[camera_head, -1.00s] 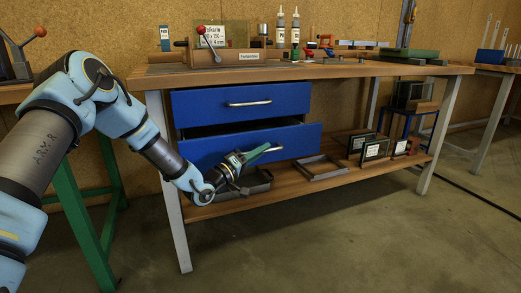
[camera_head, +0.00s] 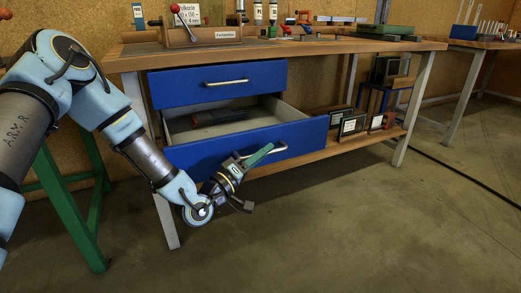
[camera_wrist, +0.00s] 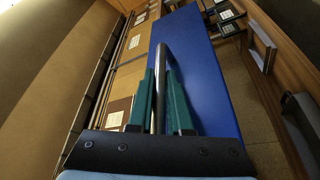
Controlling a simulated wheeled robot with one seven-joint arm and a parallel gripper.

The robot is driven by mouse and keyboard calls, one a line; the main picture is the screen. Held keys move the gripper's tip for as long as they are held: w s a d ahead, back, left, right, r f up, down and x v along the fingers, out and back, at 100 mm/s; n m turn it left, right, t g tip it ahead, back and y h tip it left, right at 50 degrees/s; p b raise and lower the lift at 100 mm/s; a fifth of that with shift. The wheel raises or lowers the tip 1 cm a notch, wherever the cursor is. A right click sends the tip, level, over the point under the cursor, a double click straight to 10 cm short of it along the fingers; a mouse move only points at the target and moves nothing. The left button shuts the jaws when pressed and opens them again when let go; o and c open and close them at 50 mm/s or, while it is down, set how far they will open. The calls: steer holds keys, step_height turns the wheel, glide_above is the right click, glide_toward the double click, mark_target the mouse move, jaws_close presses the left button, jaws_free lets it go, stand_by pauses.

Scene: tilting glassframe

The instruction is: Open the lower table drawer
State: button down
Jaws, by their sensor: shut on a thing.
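The lower table drawer (camera_head: 205,156) has a blue front and is pulled well out of the workbench in the head view. Its grey inside shows, with a dark item (camera_head: 220,117) lying toward the back. My gripper (camera_head: 268,150) is at the drawer's metal bar handle (camera_head: 280,149). In the wrist view, the green fingers of my gripper (camera_wrist: 161,95) are shut on the handle (camera_wrist: 160,70), one on each side of the bar. The blue drawer front (camera_wrist: 205,70) lies just behind the bar. The upper drawer (camera_head: 218,86) is closed.
The workbench top (camera_head: 290,46) holds bottles, boxes and tools. Small framed panels (camera_head: 350,126) stand on the lower shelf (camera_head: 330,148) right of the drawer. A grey bench leg (camera_head: 160,205) is close to my arm. The floor in front (camera_head: 350,230) is clear.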

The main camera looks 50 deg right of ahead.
steer(key=shift+f, duration=0.1)
steer(key=c, duration=1.1)
jaws_free()
steer(key=v, duration=1)
steer(key=shift+a, duration=0.4)
